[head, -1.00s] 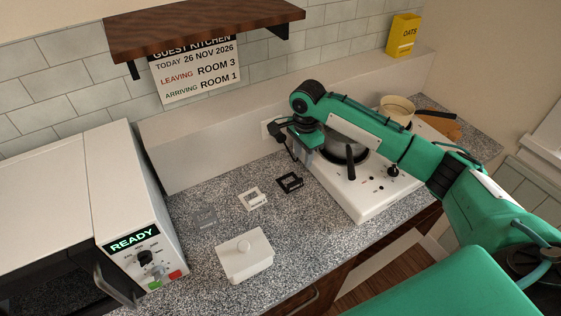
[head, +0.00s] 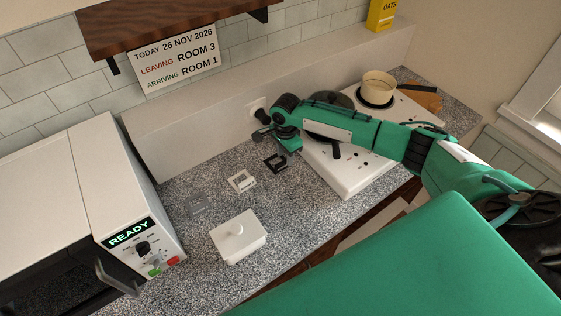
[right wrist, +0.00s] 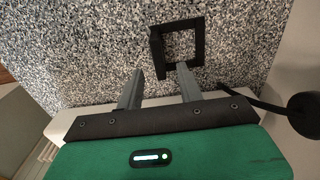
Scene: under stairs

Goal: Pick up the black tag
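The black tag (head: 268,163), a square frame with an open middle, is on the speckled counter, left of the hob in the head view. In the right wrist view the tag (right wrist: 199,42) shows whole, just beyond the fingertips. My right gripper (right wrist: 153,78) is open and empty. Its fingers are apart and point toward the tag, with the right fingertip close to the tag's near edge; I cannot tell whether they touch. In the head view the right gripper (head: 291,144) is just behind the tag, partly hidden by its own wrist. My left gripper is not in view.
A white tag (head: 241,181) and a grey tag (head: 197,205) are left of the black one. A white lidded box (head: 238,240) stands in front. The white hob (head: 350,175) with pans is to the right, a microwave (head: 120,180) to the left.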

